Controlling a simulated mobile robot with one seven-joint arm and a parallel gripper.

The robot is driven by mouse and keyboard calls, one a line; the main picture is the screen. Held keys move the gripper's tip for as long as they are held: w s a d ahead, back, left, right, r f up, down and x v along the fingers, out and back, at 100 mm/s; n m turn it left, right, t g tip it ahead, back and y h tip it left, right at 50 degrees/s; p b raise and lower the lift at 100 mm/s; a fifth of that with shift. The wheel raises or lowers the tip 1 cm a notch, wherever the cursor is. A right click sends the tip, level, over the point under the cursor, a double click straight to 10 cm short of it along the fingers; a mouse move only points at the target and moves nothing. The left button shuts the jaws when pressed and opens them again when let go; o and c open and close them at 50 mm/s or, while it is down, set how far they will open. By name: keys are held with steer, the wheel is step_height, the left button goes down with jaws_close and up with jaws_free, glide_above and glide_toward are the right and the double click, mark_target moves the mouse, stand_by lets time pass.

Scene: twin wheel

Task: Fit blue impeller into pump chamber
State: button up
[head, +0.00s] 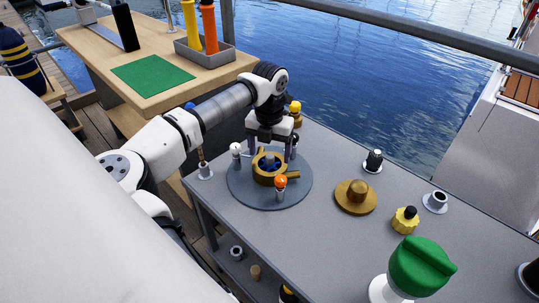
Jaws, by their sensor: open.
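The brass pump chamber (264,179) is a ring with side ports on a round grey plate (240,193) on the grey workbench. The blue impeller (268,164) shows inside the chamber's opening; how deep it sits is too small to tell. My gripper (269,154) points down just above the chamber. Its dark fingers are spread, one on each side of the opening, and it appears to hold nothing. The gripper body hides the far side of the plate.
White-topped (235,149) and orange-topped (281,182) posts stand close around the chamber.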

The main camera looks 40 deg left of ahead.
mark_target(269, 157)
step_height(269, 157, up, 12)
steer(key=shift+f, duration=0.15)
stand_by(0.7)
